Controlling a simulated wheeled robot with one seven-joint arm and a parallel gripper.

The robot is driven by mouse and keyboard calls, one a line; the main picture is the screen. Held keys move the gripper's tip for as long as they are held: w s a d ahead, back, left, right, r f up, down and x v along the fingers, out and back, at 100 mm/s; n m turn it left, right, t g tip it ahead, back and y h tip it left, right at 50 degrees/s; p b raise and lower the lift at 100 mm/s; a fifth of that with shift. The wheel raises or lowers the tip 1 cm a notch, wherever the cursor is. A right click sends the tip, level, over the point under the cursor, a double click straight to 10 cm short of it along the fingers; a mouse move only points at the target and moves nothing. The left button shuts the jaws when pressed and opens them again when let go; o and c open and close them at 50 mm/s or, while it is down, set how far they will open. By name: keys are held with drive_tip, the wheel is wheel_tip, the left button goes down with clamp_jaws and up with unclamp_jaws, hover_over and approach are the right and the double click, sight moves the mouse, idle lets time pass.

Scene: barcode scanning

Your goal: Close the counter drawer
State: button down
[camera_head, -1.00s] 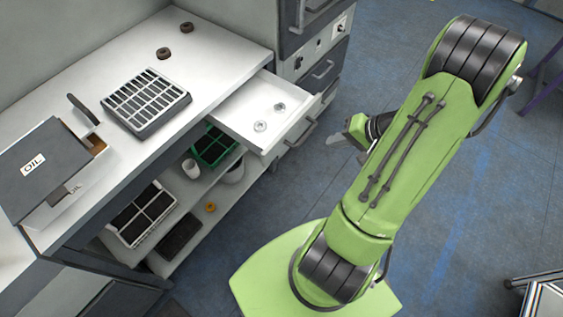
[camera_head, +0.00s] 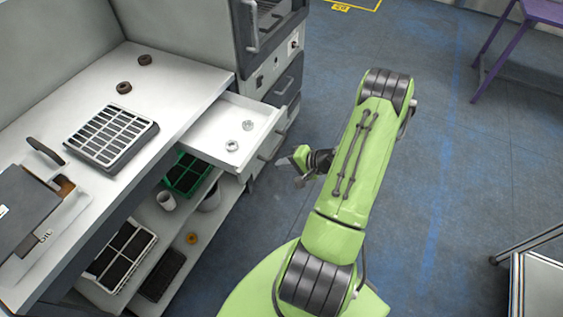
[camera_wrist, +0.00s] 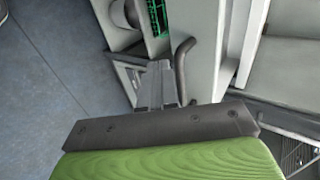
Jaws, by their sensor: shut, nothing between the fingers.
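The counter drawer (camera_head: 213,133) is white and stands pulled out from under the right end of the counter, with two small metal rings inside it. Its front panel and grey handle face my arm. In the wrist view the grey curved handle (camera_wrist: 181,68) shows on the pale front panel, just beyond my fingers. My gripper (camera_head: 290,170) is to the right of the drawer front, close to it. It also shows in the wrist view (camera_wrist: 158,90), fingers together and empty. I cannot tell whether the fingertips touch the drawer.
The white counter (camera_head: 190,80) carries a grey slotted tray (camera_head: 110,137), two dark rings and a dark OIL box (camera_head: 35,205). A lower shelf holds a green crate (camera_head: 187,174), a white cup and black-celled trays. A grey cabinet stands behind the drawer. Blue floor to the right is open.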

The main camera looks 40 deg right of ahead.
drive_tip(key=shift+w+a+r, duration=0.15)
drive_tip(key=shift+w+a, duration=0.05)
drive_tip(key=shift+w, duration=0.35)
drive_tip(key=b, duration=0.2)
approach(209, 138)
drive_tip(key=x, duration=0.4)
drive_tip(key=shift+w, duration=0.25)
